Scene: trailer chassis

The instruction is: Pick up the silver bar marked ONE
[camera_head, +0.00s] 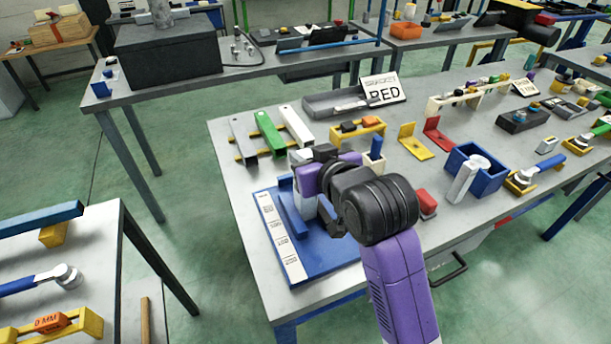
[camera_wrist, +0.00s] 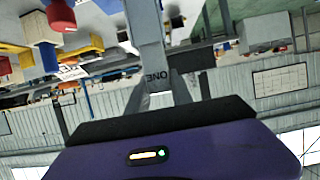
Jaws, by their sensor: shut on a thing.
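The silver bar marked ONE (camera_wrist: 149,35) rises from between the fingers in the wrist view, its lettering upside down. My gripper (camera_wrist: 163,88) is shut on the bar near that lettering. In the head view my gripper (camera_head: 302,190) is over the blue labelled rack (camera_head: 322,257) near the table's left front corner. My wrist hides much of the rack and most of the held bar there. I cannot tell from these views whether the bar touches the rack.
Silver, green and white channels (camera_head: 268,133) lie behind my gripper on a yellow stand. A blue box (camera_head: 492,181) with a silver piece leaning at it stands to the right. A red block (camera_head: 426,203) sits close to my arm.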

